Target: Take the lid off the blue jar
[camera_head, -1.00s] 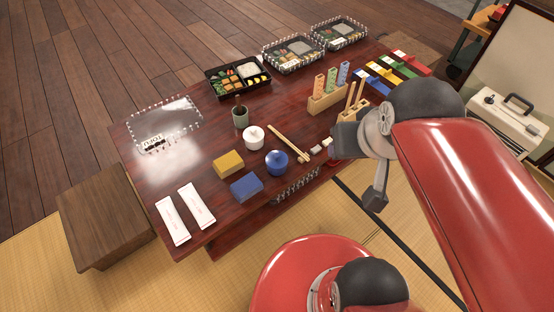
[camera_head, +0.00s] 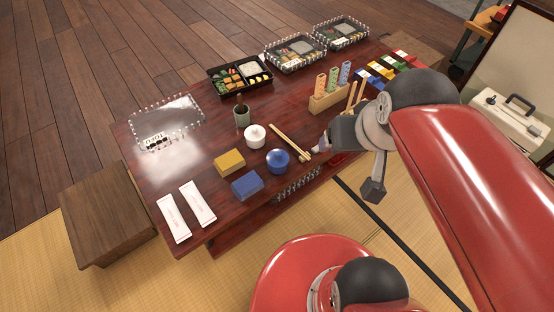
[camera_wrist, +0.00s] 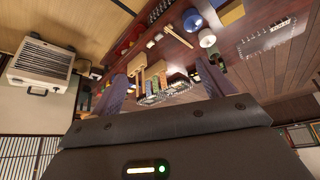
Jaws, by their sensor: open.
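The blue jar (camera_head: 277,163) stands upright near the front edge of the dark red table, with its rounded blue lid (camera_head: 278,154) on top. It also shows near the top of the wrist view (camera_wrist: 192,20). My gripper (camera_head: 322,146) is above the table's front edge, to the right of the jar and apart from it. In the head view its fingers are partly hidden by my wrist. In the wrist view its two fingers (camera_wrist: 162,82) are spread, with nothing held between them.
A white lidded jar (camera_head: 255,136) stands behind the blue one. Chopsticks (camera_head: 290,142) lie just right of it. A blue box (camera_head: 247,186) and a yellow box (camera_head: 230,162) sit to its left. A wooden holder (camera_head: 325,99) with upright pieces stands behind my gripper.

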